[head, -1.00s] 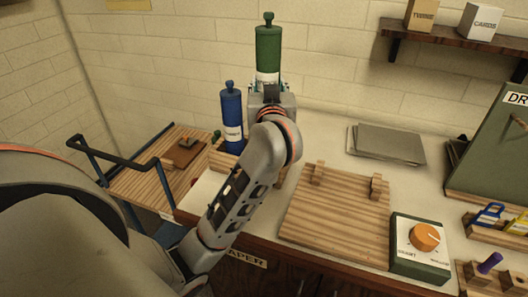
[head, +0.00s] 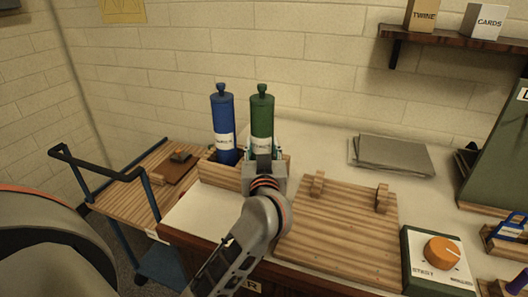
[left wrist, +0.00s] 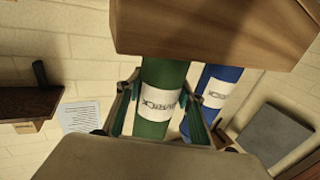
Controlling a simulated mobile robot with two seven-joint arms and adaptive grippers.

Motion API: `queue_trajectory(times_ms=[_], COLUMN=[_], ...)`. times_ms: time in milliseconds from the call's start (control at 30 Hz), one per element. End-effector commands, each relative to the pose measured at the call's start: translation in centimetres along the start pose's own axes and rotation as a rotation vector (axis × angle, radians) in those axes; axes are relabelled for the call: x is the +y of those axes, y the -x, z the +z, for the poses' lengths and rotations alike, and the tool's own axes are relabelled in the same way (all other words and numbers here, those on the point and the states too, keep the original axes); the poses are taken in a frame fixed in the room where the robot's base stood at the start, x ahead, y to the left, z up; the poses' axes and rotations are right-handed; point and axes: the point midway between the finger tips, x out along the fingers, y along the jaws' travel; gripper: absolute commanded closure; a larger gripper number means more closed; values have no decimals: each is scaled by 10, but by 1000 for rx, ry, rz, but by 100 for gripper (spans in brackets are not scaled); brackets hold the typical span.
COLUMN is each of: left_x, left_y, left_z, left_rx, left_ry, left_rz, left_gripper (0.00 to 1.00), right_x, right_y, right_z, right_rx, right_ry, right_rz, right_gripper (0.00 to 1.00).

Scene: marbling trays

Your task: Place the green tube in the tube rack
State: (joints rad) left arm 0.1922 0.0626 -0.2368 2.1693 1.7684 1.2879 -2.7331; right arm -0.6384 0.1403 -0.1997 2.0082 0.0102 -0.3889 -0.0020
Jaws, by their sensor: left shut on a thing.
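The green tube (head: 262,112) with a white label stands upright just right of the blue tube (head: 222,115). My left gripper (head: 262,152) is shut around the green tube at its label; the left wrist view also shows the fingers (left wrist: 160,98) on both sides of it. The wooden tube rack (head: 220,177) holds the blue tube. In the left wrist view, the rack's wooden wall (left wrist: 210,35) covers the lower ends of both the green tube (left wrist: 164,75) and the blue tube (left wrist: 222,75). Whether the green tube's base rests on the rack floor is hidden. My right gripper is out of view.
A slatted wooden board (head: 335,235) with two pegs lies right of my left arm. Grey sheets (head: 390,155) lie behind it. A green box with an orange knob (head: 442,251) stands front right. A cart with a blue frame (head: 145,185) stands at left.

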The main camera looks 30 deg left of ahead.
Motion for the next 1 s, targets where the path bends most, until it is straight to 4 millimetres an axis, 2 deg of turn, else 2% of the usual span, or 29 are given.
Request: queue_trajectory(times_ms=[67,467,500,533,1000], left_x=[0,0,0,0,0], left_y=[0,0,0,0,5], left_z=[8,8,9,9,7], left_rx=[0,3,1,1,-1], left_ry=[0,0,2,2,2], left_rz=[0,0,0,0,1], left_gripper=[87,87,55,47,46], right_x=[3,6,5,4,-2], right_y=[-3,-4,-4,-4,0], right_z=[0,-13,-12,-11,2], right_rx=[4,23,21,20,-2], right_ry=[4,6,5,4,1], right_rz=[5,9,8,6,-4], right_gripper=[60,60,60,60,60])
